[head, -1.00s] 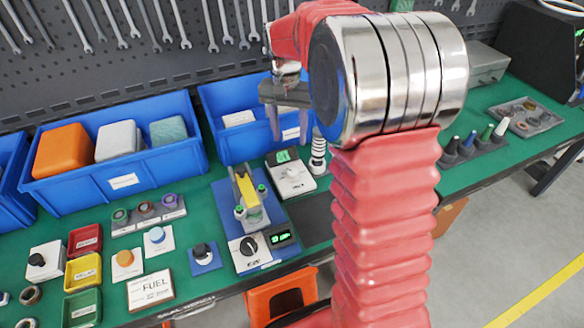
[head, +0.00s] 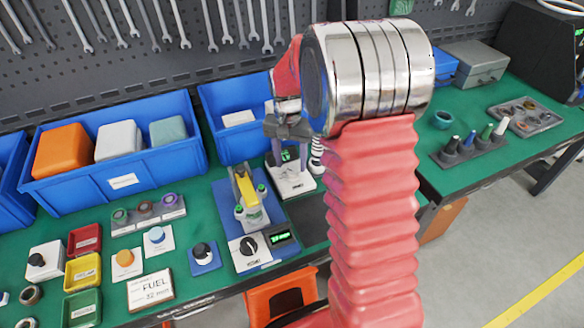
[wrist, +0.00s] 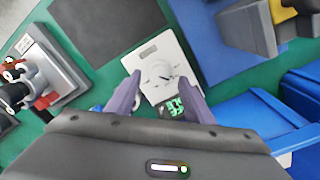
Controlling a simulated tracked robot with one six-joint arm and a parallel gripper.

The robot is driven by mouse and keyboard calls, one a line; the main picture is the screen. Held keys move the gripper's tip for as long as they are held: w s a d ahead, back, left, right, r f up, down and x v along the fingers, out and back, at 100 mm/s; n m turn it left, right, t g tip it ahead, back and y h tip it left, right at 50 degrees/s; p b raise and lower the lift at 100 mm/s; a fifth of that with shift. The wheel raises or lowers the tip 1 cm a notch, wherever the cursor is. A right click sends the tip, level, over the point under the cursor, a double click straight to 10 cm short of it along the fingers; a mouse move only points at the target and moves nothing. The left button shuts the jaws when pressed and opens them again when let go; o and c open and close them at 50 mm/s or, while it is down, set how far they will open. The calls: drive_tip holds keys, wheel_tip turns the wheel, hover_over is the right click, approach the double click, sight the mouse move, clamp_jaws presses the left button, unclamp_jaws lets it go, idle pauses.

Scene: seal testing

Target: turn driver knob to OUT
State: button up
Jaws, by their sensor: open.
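My gripper (head: 289,155) is open and empty, pointing down at a white unit (head: 292,190) with a green display. The green display (wrist: 177,107) is close to the right finger. I cannot tell whether the fingers touch the unit. A second white panel (head: 238,258) with a black knob (head: 249,245) and display (head: 280,237) sits on the blue base of a yellow-armed fixture (head: 247,190). Knob labels are too small to read.
A blue bin (head: 229,145) stands behind and left of the gripper. A black-and-white striped post (head: 316,158) is close on its right. A dark mat (head: 316,215) lies in front. Small trays, rings and knob blocks fill the left of the green bench.

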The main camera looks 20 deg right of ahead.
sight(292, 172)
drive_tip(key=shift+f, duration=1.65)
drive_tip(key=shift+c, duration=0.6)
drive_tip(key=shift+d, duration=0.1)
drive_tip(key=c, duration=0.9)
